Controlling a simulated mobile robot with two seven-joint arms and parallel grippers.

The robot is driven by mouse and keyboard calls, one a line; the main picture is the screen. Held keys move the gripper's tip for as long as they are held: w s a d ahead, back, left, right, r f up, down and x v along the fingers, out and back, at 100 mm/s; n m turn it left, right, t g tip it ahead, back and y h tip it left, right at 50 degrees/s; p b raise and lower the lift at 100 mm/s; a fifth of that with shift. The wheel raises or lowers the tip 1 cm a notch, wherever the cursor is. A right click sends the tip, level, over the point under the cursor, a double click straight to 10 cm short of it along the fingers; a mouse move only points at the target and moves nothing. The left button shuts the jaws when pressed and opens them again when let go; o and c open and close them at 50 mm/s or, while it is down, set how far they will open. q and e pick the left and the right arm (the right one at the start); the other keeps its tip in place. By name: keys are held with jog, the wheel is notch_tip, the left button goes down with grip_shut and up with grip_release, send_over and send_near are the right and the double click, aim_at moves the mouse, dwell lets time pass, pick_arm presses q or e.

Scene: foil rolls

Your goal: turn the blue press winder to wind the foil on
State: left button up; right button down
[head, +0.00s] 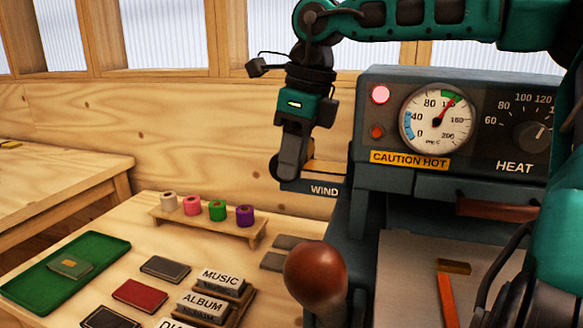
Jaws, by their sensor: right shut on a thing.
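The blue-grey press (365,110) stands at the right, with a "WIND" label (323,190) low on its left side. My right gripper (285,172) is at that side, just left of the label, pointing down. It is shut on the winder, which is mostly hidden by the gripper. Foil rolls in cream, pink (192,206), green (217,211) and purple stand on a small wooden rack (205,225) left of the press. The foil on the press is not visible. My left gripper is not in view.
A lever with a brown ball knob (316,272) rises at the press's front left. The gauge (437,118) reads a little above 100, above a "CAUTION HOT" label. Type blocks (222,282), dark and red booklets (140,296) and a green mat (55,275) cover the bench.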

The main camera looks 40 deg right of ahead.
dwell(0.3)
jog(key=c, duration=0.9)
grip_release()
jog(key=s+r, duration=0.1)
jog(key=r, duration=0.3)
jog(key=d+r+p, duration=0.1)
jog(key=r, duration=0.3)
jog(key=s+r+p, duration=0.1)
jog(key=r, duration=0.3)
jog(key=shift+s+d+r, duration=0.15)
jog(key=shift+s+r, duration=0.2)
